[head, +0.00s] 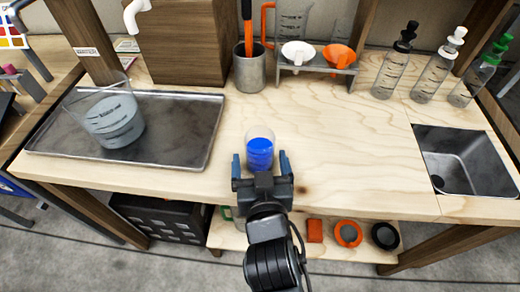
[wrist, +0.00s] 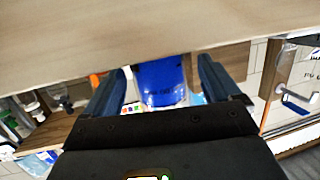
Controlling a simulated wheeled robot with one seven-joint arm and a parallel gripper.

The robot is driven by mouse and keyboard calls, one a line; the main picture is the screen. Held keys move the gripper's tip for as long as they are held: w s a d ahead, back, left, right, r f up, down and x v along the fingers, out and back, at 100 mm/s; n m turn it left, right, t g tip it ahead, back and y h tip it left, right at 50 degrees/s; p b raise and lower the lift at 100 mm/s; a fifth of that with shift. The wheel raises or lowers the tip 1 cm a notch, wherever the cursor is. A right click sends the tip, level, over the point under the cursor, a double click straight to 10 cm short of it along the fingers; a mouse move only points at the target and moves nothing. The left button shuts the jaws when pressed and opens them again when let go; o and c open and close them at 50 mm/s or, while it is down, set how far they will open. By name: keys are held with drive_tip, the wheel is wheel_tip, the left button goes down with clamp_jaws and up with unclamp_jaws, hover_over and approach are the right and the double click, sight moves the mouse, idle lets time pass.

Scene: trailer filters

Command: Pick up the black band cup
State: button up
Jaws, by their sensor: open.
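A small clear cup (head: 260,151) filled or coloured blue stands upright near the front edge of the wooden bench. It shows as a blue cup (wrist: 162,82) with small dark markings in the wrist view. I cannot make out a black band on it. My gripper (head: 261,163) is open, with one blue finger on each side of the cup. The fingers (wrist: 163,84) frame the cup in the wrist view with gaps beside it; I see no contact. A black ring-like item (head: 385,236) lies on the lower shelf.
A large beaker (head: 112,120) stands on a metal tray (head: 190,118) at left. A metal cup (head: 249,72) and a funnel rack (head: 318,67) stand behind. Several dropper bottles (head: 391,75) and a sink (head: 470,160) are at right. Bench around the blue cup is clear.

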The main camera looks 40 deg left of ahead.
sight(259, 146)
drive_tip(key=x, duration=0.4)
drive_tip(key=shift+w+r, duration=0.1)
drive_tip(key=shift+r, duration=0.05)
drive_tip(key=shift+c, duration=0.2)
drive_tip(key=c, duration=1)
drive_tip(key=shift+c, duration=0.5)
drive_tip(key=shift+r, duration=0.2)
